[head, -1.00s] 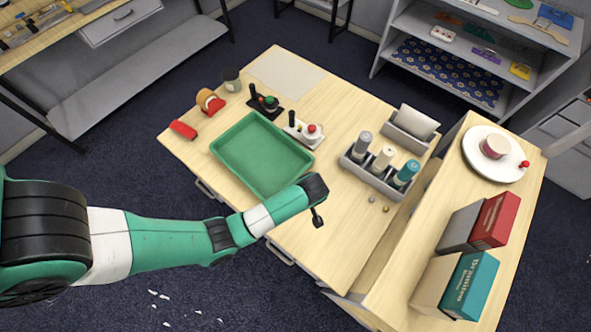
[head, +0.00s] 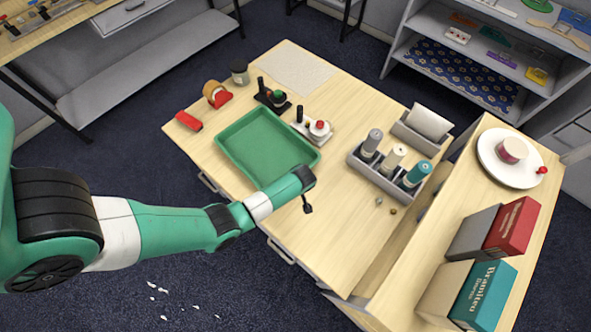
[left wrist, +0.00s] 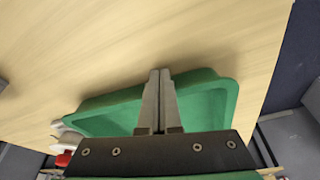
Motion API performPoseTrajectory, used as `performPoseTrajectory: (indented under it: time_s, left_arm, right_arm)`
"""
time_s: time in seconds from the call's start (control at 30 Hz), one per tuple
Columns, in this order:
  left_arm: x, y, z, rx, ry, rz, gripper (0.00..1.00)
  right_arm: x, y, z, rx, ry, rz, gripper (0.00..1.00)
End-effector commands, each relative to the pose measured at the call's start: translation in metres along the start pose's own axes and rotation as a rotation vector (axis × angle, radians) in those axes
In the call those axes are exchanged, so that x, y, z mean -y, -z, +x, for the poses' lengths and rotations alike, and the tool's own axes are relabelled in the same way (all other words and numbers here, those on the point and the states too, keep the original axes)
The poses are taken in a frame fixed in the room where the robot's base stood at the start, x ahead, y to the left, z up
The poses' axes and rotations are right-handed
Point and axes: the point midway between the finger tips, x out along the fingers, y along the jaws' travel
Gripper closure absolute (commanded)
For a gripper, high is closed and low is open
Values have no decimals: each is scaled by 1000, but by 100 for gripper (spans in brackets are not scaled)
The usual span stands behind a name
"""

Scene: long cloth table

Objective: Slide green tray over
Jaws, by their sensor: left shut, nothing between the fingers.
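The green tray (head: 262,145) lies flat and empty on the light wood table. My left gripper (head: 307,208) is shut and empty, with its fingers pointing down beside the tray's near right side. In the head view the wrist hides part of the tray's near right corner. In the left wrist view the closed fingers (left wrist: 160,75) overlap the tray (left wrist: 205,103), and their tips reach just past its edge in the picture. I cannot tell whether they touch it. My right gripper is in neither view.
A grey bottle holder (head: 388,180) stands right of the tray, with two small balls (head: 386,206) in front. A white device (head: 315,127), a black device (head: 271,96) and a red stapler (head: 189,121) sit around the tray's far side. Bare table lies right of the gripper.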

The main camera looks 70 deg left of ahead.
Motion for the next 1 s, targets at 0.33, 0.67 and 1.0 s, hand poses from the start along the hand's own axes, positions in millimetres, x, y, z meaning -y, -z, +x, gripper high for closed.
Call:
performPoseTrajectory:
  time_s: [0.33,0.67,1.0]
  left_arm:
    - [0,3,0,0,0,0,100]
    - [0,53,13,0,2,-5,100]
    - [-1,66,20,-1,-1,0,100]
  right_arm:
    - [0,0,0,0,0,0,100]
    - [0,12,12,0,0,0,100]
    - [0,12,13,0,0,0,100]
